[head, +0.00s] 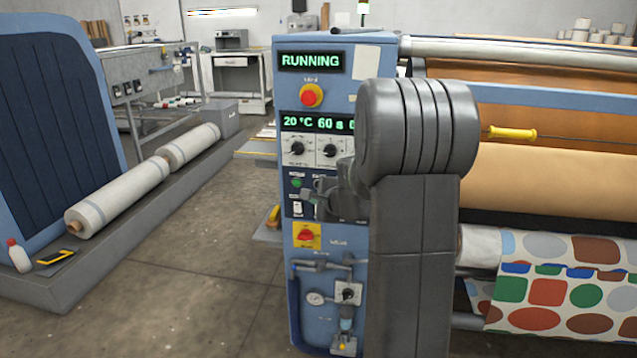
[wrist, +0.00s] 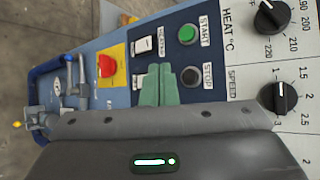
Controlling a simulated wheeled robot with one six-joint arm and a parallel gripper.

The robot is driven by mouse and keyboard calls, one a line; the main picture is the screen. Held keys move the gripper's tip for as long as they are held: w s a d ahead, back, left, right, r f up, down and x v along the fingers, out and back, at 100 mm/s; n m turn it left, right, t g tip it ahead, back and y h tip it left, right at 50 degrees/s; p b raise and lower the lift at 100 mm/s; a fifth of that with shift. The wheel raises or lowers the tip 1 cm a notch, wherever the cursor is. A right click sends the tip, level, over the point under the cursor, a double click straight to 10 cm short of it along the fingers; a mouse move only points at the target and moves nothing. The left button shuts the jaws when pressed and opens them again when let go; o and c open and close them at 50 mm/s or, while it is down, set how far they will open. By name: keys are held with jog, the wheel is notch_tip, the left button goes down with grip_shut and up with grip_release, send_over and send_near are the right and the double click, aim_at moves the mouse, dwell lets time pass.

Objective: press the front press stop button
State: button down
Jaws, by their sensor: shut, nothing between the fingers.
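The stop button (wrist: 190,76) is a small dark round button beside its STOP label in the wrist view. The green start button (wrist: 187,35) sits above it in that view and also shows in the head view (head: 296,183). My gripper (wrist: 158,68) has green fingers that are shut and empty. In the wrist view its tips appear just left of the stop button; whether they touch the panel I cannot tell. In the head view my gripper (head: 306,195) is in front of the lower panel, and the stop button is hidden. The display (head: 311,61) reads RUNNING.
A red mushroom button (head: 311,95) sits under the display. A red switch on a yellow plate (head: 306,236) is lower down, with pipes and a gauge (head: 315,298) below. Heat (wrist: 272,16) and speed (wrist: 279,97) knobs lie right of the buttons.

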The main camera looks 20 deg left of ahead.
jog(key=shift+w+a+p, duration=0.2)
jog(key=shift+w, duration=0.55)
jog(key=shift+w+a+p, duration=0.15)
jog(key=shift+w+p, duration=0.1)
jog(key=shift+w, duration=0.5)
jog(key=shift+w+a+p, duration=0.2)
jog(key=shift+w, duration=0.65)
jog(key=shift+w+a, duration=0.1)
jog(key=shift+w, duration=0.55)
dwell(0.7)
jog(key=shift+s, duration=0.15)
dwell(0.3)
jog(key=shift+s+b, duration=0.4)
jog(key=shift+s, duration=0.25)
